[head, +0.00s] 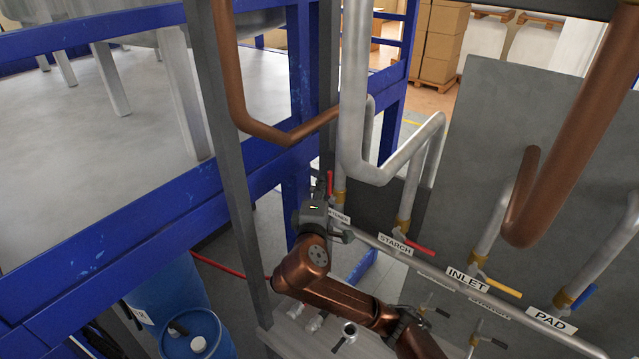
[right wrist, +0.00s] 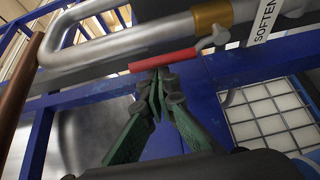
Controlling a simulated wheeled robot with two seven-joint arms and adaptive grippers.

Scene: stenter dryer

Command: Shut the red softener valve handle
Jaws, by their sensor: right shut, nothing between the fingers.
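The red softener valve handle (head: 330,184) stands nearly upright in the head view, beside the foot of a silver pipe with a brass fitting. In the right wrist view the red handle (right wrist: 163,60) lies across the upper middle, beside a brass collar (right wrist: 212,17). My right gripper (head: 322,204) is at the handle, partly covering the softener label (head: 340,217). In the right wrist view its green-and-grey fingers (right wrist: 158,76) are closed together, with their tips right at the handle's underside. I cannot tell whether they touch it. My left gripper is not in view.
Another red handle (head: 419,246) is by the starch label (head: 395,243). A yellow handle (head: 503,288) is by the inlet label, and a blue one (head: 582,297) by the pad label. Copper pipes and a blue frame (head: 185,195) crowd the left. Blue drums (head: 178,302) stand below.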

